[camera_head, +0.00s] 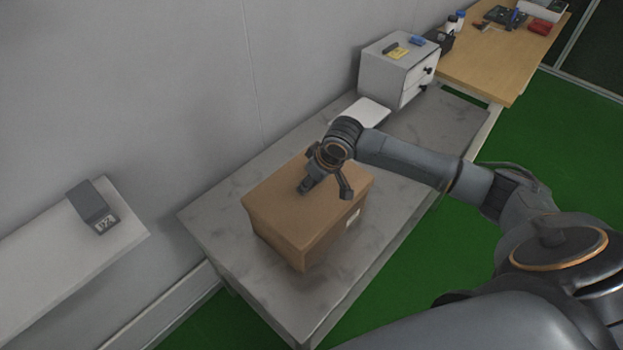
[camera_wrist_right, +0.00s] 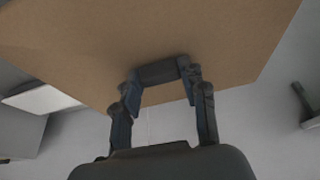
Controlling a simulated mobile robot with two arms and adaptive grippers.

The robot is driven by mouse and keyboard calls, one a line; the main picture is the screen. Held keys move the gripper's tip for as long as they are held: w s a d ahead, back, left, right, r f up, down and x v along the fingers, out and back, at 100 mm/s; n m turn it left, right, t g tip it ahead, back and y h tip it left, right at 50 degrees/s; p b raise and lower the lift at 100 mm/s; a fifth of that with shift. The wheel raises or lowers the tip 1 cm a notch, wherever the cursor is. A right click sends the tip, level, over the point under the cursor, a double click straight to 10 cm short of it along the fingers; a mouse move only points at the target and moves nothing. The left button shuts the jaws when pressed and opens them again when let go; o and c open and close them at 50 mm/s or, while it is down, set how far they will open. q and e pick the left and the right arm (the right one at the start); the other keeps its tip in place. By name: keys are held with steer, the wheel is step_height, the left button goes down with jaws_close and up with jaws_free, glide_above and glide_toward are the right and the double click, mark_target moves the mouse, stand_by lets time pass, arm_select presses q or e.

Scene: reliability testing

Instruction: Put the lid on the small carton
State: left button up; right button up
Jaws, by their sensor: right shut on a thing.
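The small brown carton (camera_head: 277,243) stands on the grey table, with a white label on its right side. Its flat brown lid (camera_head: 275,196) lies over the carton's top, level as far as I can see; I cannot tell whether a thin gap is left under its edges. My right gripper (camera_head: 325,189) is over the lid's far right part. In the right wrist view the gripper (camera_wrist_right: 165,92) has its fingers around a dark handle-like bar (camera_wrist_right: 158,73) against the lid's brown face (camera_wrist_right: 90,35). The left gripper is not in view.
The grey table (camera_head: 225,215) is bare around the carton. A white flat thing (camera_head: 362,112) and a small drawer cabinet (camera_head: 385,75) stand behind. A white shelf (camera_head: 60,250) with a dark device (camera_head: 93,205) is at left. A wooden desk (camera_head: 480,65) is at the back right.

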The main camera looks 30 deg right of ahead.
steer(key=shift+p, duration=0.45)
stand_by(0.6)
steer(key=shift+f, duration=1.3)
stand_by(1.1)
steer(key=o, duration=1.7)
steer(key=shift+o, duration=0.2)
steer(key=shift+r, duration=0.1)
steer(key=shift+r+p, duration=3.45)
steer(key=shift+p, duration=0.65)
